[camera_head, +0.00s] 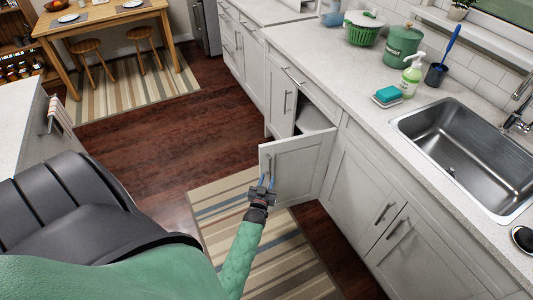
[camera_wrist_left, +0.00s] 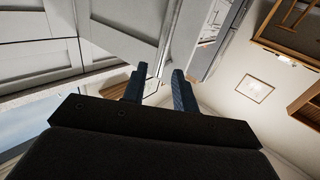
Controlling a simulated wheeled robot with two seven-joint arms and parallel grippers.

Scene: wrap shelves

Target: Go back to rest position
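My left gripper (camera_head: 267,178) is in front of the open cabinet door (camera_head: 299,166) in the head view, by the door's free edge. Its two blue-tipped fingers are apart, and no object shows held between them. In the left wrist view the gripper (camera_wrist_left: 160,70) also shows spread fingers, with the edge of a pale door panel (camera_wrist_left: 135,25) beyond them. Whether the fingers touch the door I cannot tell. My right gripper is not in view.
The counter (camera_head: 310,45) holds a sink (camera_head: 470,145), a green canister (camera_head: 402,46), a soap bottle (camera_head: 411,78) and a sponge (camera_head: 387,94). A striped rug (camera_head: 225,210) lies on the wooden floor. A table (camera_head: 100,15) with stools stands at the far left.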

